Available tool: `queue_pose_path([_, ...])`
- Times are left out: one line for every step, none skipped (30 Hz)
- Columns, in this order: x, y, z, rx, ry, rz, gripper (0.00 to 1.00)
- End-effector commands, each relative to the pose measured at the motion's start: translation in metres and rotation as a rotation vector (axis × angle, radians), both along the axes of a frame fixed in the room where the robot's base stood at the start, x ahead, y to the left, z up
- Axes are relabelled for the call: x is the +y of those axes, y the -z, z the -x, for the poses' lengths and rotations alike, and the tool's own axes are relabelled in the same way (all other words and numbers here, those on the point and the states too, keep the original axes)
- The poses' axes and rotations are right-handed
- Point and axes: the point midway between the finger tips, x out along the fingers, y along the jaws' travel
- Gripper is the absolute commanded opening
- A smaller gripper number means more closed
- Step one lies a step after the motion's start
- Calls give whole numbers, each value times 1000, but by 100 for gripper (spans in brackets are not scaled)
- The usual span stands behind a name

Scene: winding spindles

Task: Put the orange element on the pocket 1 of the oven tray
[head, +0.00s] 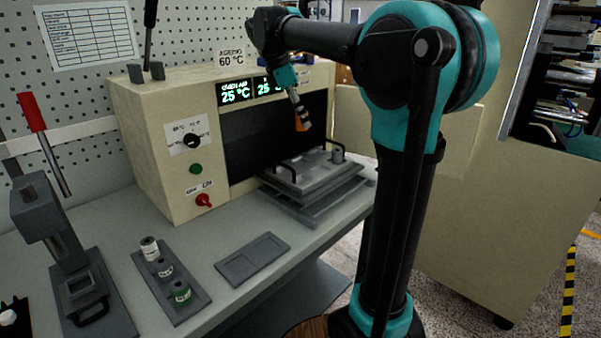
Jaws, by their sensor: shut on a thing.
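My gripper (297,107) points down in front of the open oven and is shut on the orange element (301,124), a small orange piece. The element hangs above the grey oven tray (275,184), apart from it. The tray has black handles and sticks out of the oven's dark opening. Its pockets are small and seen at a slant, and I cannot tell which is pocket 1. A small grey cylinder (337,153) stands at the tray's back right.
The beige oven (155,135) has displays reading 25 °C. A holder plate (190,303) with several labelled spindles and a flat grey plate (252,259) lie on the bench. A red-handled press (50,225) stands at left. Some bench around the flat plate is clear.

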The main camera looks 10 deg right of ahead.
Motion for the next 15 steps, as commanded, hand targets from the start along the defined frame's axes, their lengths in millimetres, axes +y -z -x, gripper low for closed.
queue_pose_path([0, 13, 0, 0, 0, 0, 2])
queue_pose_path([0, 20, 0, 0, 0, 0, 2])
queue_pose_path([0, 30, 0, 0, 0, 0, 2])
queue_pose_path([0, 37, 0, 0, 0, 0, 2])
queue_pose_path([0, 45, 0, 0, 0, 0, 2])
queue_pose_path([0, 55, 0, 0, 0, 0, 2])
queue_pose_path([0, 62, 0, 0, 0, 0, 2])
queue_pose_path([0, 69, 0, 0, 0, 0, 2])
queue_pose_path([0, 79, 0, 0, 0, 0, 2])
queue_pose_path([0, 86, 0, 0, 0, 0, 2])
queue_pose_path([0, 93, 0, 0, 0, 0, 2])
queue_pose_path([0, 102, 0, 0, 0, 0, 2])
queue_pose_path([0, 108, 0, 0, 0, 0, 2])
queue_pose_path([0, 114, 0, 0, 0, 0, 2])
queue_pose_path([0, 120, 0, 0, 0, 0, 2])
